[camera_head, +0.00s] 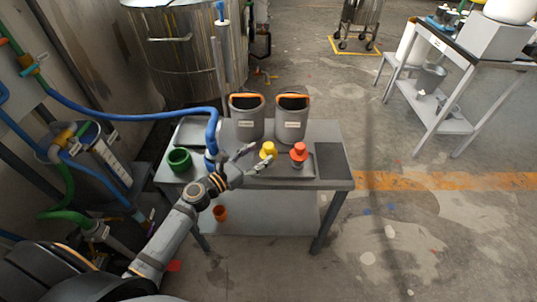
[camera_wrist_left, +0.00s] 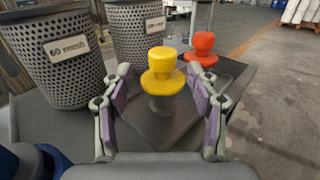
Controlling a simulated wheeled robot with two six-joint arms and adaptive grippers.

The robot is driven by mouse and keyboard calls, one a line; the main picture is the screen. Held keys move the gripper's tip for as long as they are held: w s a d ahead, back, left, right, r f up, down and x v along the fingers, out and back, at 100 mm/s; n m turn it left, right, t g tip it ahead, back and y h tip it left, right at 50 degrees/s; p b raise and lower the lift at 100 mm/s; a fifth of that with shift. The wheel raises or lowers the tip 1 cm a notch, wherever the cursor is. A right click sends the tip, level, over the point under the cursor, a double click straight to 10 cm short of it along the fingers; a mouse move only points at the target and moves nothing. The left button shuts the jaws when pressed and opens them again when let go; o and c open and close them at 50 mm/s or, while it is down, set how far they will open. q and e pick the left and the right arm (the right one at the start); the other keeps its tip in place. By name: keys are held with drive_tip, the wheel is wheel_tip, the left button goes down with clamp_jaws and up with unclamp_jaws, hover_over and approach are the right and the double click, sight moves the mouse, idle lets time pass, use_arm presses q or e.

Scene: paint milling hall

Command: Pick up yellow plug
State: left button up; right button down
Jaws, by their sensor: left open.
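The yellow plug (camera_head: 268,150) stands upright on the grey table, between the green cup and the red plug. In the left wrist view the yellow plug (camera_wrist_left: 162,72) shows a wide flange and a round knob on a grey stem. My left gripper (camera_head: 256,158) is open beside it, coming from the left. In the left wrist view its two fingers (camera_wrist_left: 163,108) are on either side of the plug's line, with a gap to each side; I cannot tell how far forward the plug is. My right gripper is not in view.
A red plug (camera_head: 299,152) stands right of the yellow one. Two perforated grey baskets (camera_head: 247,122) with orange rims stand behind. A green cup (camera_head: 179,160) and a blue hose (camera_head: 212,132) are at the table's left. The table's right end (camera_head: 334,162) is clear.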

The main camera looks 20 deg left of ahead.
sight(265, 150)
use_arm(q)
drive_tip(key=x, duration=0.2)
drive_tip(key=p+x, duration=0.1)
drive_tip(key=x, duration=0.1)
drive_tip(key=shift+w+d+r, duration=0.25)
drive_tip(key=shift+d, duration=0.15)
clamp_jaws()
